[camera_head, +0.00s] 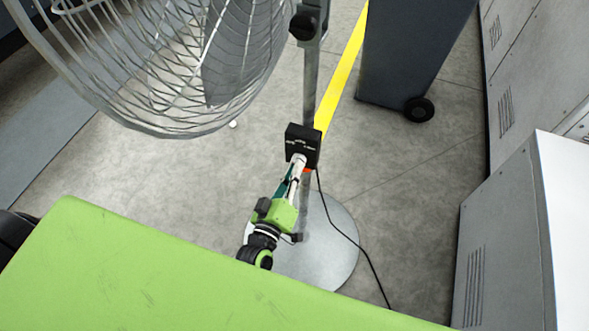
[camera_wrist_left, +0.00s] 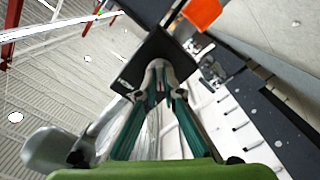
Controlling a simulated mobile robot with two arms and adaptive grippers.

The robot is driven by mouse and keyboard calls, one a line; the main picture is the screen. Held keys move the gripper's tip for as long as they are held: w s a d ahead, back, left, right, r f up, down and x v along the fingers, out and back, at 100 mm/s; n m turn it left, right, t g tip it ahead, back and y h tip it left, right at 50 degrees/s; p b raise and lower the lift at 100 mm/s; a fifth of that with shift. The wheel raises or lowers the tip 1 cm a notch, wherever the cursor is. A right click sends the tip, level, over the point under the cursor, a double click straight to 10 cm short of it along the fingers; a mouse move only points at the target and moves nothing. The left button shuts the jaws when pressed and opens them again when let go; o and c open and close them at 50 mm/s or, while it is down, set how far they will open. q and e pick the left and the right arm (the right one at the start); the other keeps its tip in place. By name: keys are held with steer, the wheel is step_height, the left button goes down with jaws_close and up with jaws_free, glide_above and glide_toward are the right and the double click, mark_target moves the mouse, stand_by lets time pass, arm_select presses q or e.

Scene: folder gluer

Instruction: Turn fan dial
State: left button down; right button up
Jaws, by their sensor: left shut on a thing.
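The pedestal fan has a wire cage (camera_head: 170,115) at the upper left and a grey pole (camera_head: 310,85). A black control box (camera_head: 302,135) with small white lettering sits on the pole; it also shows in the left wrist view (camera_wrist_left: 150,58). My left gripper (camera_head: 298,160) reaches up to the box's lower front face. In the left wrist view its two fingertips (camera_wrist_left: 158,66) are close together against the box, shut on the dial. The fingers hide the dial, so its setting cannot be told. My right gripper is in neither view.
The fan's round metal base (camera_head: 335,245) stands on the floor, with a black cable (camera_head: 350,240) running right. A lime-green surface (camera_head: 150,265) fills the foreground. A dark wheeled bin (camera_head: 410,50) stands behind, and grey cabinets (camera_head: 505,230) stand right. An orange piece (camera_wrist_left: 202,12) is beside the box.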

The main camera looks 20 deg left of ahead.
arm_select(q)
steer(key=c, duration=2.2)
jaws_free()
steer(key=shift+r, duration=0.1)
steer(key=s, duration=1.2)
steer(key=shift+a, duration=0.25)
